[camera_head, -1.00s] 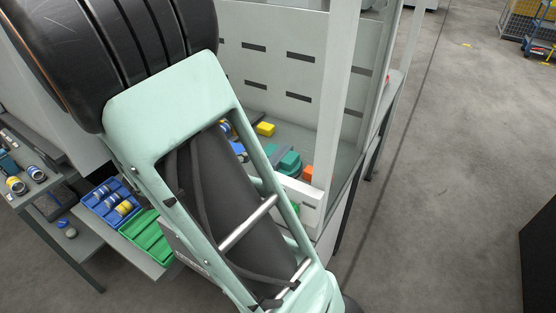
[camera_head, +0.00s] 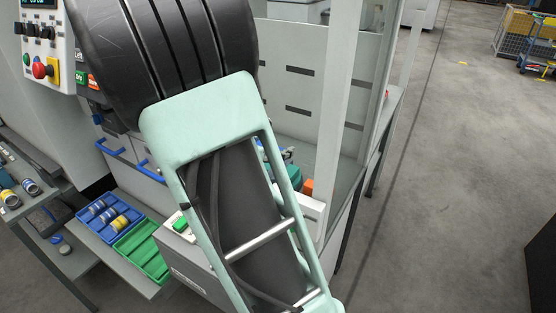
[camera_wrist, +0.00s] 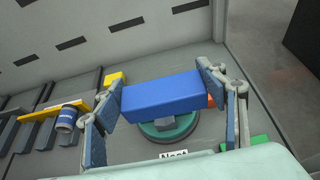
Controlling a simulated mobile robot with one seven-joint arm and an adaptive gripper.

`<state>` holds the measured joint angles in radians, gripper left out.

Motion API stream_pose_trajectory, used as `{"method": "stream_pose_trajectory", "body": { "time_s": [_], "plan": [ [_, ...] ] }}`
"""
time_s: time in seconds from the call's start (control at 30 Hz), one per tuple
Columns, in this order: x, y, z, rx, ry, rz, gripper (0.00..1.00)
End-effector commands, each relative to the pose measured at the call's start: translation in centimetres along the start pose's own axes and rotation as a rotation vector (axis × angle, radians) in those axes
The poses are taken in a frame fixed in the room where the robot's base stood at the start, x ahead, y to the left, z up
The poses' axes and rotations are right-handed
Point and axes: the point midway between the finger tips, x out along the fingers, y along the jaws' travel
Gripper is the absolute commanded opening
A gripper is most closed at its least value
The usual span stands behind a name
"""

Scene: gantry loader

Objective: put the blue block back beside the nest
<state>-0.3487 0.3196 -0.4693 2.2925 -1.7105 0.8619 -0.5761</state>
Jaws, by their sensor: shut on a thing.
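The blue block (camera_wrist: 160,97) is between the pads of my gripper (camera_wrist: 160,100), which is shut on its two ends. In the wrist view it lies across the picture, slightly tilted. Behind it is the round teal nest (camera_wrist: 182,133) with a grey middle piece, partly hidden by the block. A white "Nest" label (camera_wrist: 173,155) sits at its near side. The block appears above the nest, but I cannot tell how high. In the head view my arm hides the gripper; a teal part (camera_head: 294,175), apparently the nest, shows beside it.
A yellow block (camera_wrist: 115,79) lies left of the nest. An orange block (camera_wrist: 211,101) is at its right, also in the head view (camera_head: 308,187). A slotted wall (camera_wrist: 70,44) closes the back; a post (camera_head: 334,100) stands right.

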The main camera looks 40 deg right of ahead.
Motion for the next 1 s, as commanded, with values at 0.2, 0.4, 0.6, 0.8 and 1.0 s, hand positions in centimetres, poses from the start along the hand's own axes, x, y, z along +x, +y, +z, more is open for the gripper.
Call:
{"method": "stream_pose_trajectory", "body": {
  "time_s": [0.2,0.4,0.6,0.8,1.0],
  "plan": [
    [5.3,1.1,-0.6,-0.004,-0.001,-0.004,0.4],
    [8.4,1.7,-2.4,-0.002,-0.001,-0.002,0.4],
    [9.7,2.0,-3.0,-0.001,-0.001,0.0,0.4],
    [11.6,2.2,-4.6,-0.003,0.001,-0.001,0.4],
    [12.2,2.2,-6.2,0.001,-0.001,0.0,0.4]
  ]
}}
